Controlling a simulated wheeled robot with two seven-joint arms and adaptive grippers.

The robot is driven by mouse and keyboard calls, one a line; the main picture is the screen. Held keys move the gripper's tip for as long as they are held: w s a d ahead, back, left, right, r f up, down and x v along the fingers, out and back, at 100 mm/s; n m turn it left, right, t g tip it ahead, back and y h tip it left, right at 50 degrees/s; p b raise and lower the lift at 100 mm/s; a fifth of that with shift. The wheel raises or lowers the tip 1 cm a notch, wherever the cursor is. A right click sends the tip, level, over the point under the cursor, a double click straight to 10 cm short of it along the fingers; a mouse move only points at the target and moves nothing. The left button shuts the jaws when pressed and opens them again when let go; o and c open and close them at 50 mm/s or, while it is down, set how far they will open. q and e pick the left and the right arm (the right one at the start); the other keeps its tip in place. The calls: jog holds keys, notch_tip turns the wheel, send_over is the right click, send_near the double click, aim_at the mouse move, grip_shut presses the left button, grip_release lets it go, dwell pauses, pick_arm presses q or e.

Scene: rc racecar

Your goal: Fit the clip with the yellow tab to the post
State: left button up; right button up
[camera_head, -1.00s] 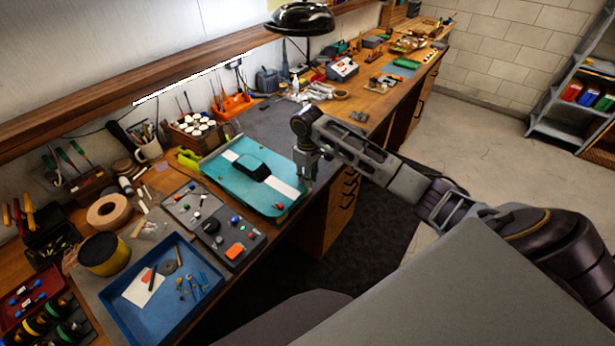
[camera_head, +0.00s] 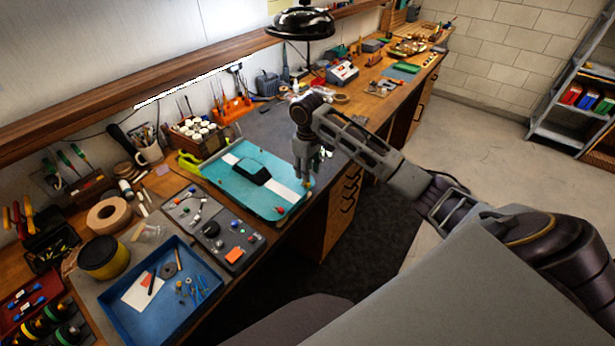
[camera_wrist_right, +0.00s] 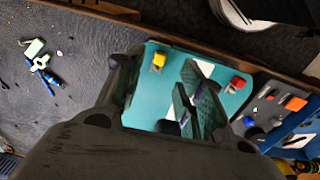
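The teal car body (camera_head: 232,190) with a white stripe and black canopy lies on the bench. My right gripper (camera_head: 306,178) points down at its right end. In the right wrist view, the fingers (camera_wrist_right: 160,92) are apart with nothing held between them. The clip with the yellow tab (camera_wrist_right: 158,60) shows near the body's edge, in the gap seen between the fingers. A red tab (camera_wrist_right: 237,84) sits at the other corner and also shows in the head view (camera_head: 279,210). I cannot make out the post. My left gripper is not in view.
A black lamp (camera_head: 303,22) hangs above. The dark mat (camera_head: 272,127) beyond the body has free room.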

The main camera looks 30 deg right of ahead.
notch_tip(320, 180, up, 7)
dwell(0.4)
jog(key=shift+s+f, duration=0.1)
jog(key=shift+f, duration=0.1)
dwell(1.0)
